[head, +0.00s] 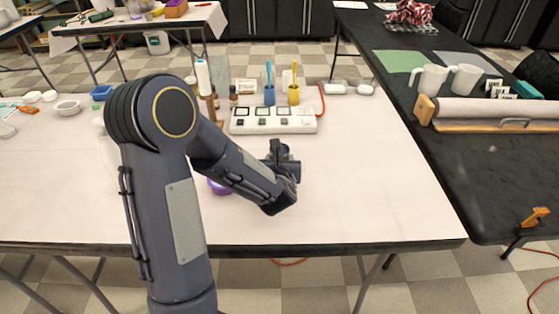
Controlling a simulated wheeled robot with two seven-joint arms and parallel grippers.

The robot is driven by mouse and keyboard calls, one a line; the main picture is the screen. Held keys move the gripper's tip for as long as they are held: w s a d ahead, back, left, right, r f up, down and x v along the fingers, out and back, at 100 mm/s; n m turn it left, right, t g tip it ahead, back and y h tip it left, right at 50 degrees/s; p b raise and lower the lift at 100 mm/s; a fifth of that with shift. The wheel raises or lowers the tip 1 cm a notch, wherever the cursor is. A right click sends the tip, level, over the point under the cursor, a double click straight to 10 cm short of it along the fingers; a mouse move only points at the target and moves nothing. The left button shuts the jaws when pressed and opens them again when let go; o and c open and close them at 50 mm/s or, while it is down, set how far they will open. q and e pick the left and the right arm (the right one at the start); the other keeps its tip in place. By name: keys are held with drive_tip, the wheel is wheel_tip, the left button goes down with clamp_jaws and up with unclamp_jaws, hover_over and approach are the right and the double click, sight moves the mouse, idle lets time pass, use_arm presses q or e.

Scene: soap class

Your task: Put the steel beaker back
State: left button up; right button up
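I cannot make out a steel beaker in the head view; it may be hidden behind my arm. My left arm rises from the bottom left and bends over the white table (370,185). My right gripper is not in view.
A blue cup (269,97) and a yellow cup (293,97) with tall handles stand behind the board. A purple object (218,188) shows partly under my forearm. Small bowls (67,107) sit at left. The table's right half is clear. A black table (480,165) stands at right.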

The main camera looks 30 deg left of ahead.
use_arm(q)
drive_tip(key=o, duration=0.4)
